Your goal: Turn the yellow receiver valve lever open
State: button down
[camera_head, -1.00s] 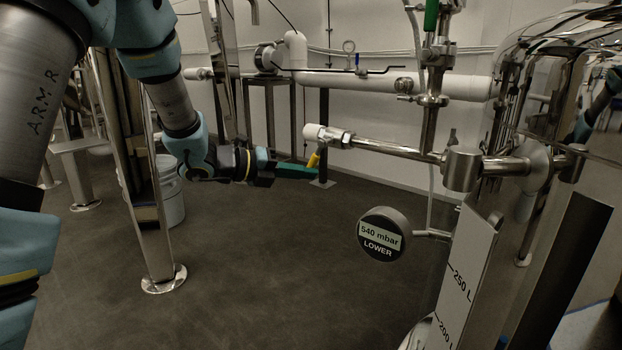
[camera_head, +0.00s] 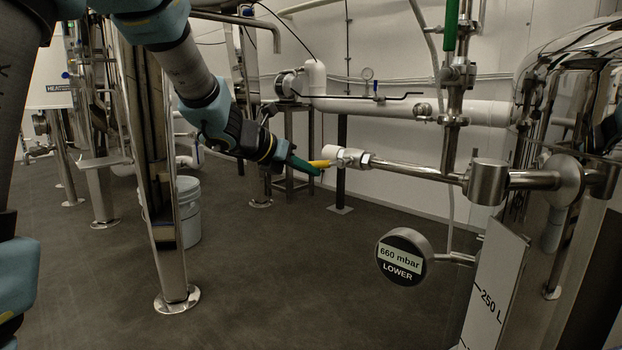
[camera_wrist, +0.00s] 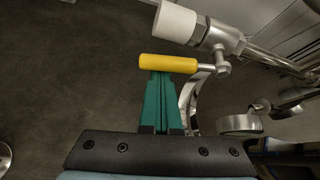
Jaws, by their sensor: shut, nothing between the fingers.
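The yellow valve lever (camera_head: 319,163) sticks out to the left of the valve (camera_head: 352,157), nearly level, at the end of a steel pipe. In the wrist view the yellow lever (camera_wrist: 168,63) lies across the tips of my gripper (camera_wrist: 160,72), and the valve body (camera_wrist: 222,40) is at its right. My gripper (camera_head: 312,171), with green fingers, is shut and empty. Its fingertips are at or touching the side of the lever, not around it; exact contact is hard to tell.
A round gauge (camera_head: 403,257) reading 660 mbar LOWER hangs below the pipe (camera_head: 415,171). A steel tank (camera_head: 580,90) stands at the right. A steel post (camera_head: 160,170) and a grey bucket (camera_head: 187,215) are at the left. The middle floor is clear.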

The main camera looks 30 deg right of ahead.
jog(key=shift+w+d+r, duration=0.1)
jog(key=shift+r, duration=0.65)
jog(key=shift+f, duration=0.15)
